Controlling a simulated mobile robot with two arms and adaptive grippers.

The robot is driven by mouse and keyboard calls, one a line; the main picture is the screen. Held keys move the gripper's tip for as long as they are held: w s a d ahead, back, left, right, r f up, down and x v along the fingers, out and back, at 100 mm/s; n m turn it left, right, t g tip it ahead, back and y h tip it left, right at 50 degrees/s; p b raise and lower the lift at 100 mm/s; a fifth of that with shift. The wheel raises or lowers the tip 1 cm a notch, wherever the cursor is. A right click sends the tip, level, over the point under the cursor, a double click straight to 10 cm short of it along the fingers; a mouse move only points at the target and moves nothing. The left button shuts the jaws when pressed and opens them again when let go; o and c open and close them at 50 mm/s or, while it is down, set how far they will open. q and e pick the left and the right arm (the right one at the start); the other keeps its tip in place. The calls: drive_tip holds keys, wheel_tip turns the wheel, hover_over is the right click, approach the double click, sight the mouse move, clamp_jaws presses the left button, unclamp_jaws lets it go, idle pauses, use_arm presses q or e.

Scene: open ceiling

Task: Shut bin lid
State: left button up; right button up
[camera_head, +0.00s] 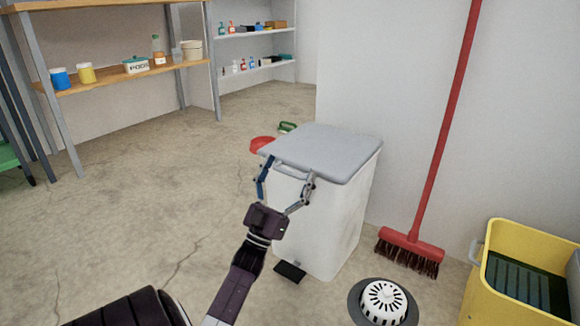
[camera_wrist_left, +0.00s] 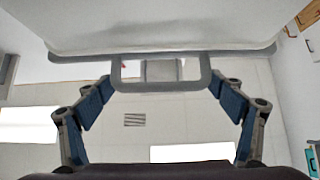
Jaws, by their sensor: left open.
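The white bin (camera_head: 330,220) stands on the concrete floor against the wall. Its grey lid (camera_head: 325,150) lies flat across the top; I cannot tell whether a small gap remains under it. My left gripper (camera_head: 287,172) is open and points upward at the lid's front edge, in front of the bin's body. In the left wrist view, the lid's grey rim (camera_wrist_left: 60,58) and a grey loop-shaped handle (camera_wrist_left: 160,86) lie ahead, with the handle between the spread fingers (camera_wrist_left: 165,90). I cannot tell whether the fingers touch it. My right gripper is out of view.
A black pedal (camera_head: 290,272) sits at the bin's base. A red broom (camera_head: 411,244) leans right of the bin, near a yellow bucket (camera_head: 478,285) and a round white-and-black object (camera_head: 384,301). A red object (camera_head: 262,144) lies behind the bin. The floor at left is clear.

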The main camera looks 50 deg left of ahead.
use_arm(q)
drive_tip(key=shift+h, duration=0.3)
wheel_tip(320, 180, up, 8)
drive_tip(key=shift+f, duration=0.1)
idle(0.3)
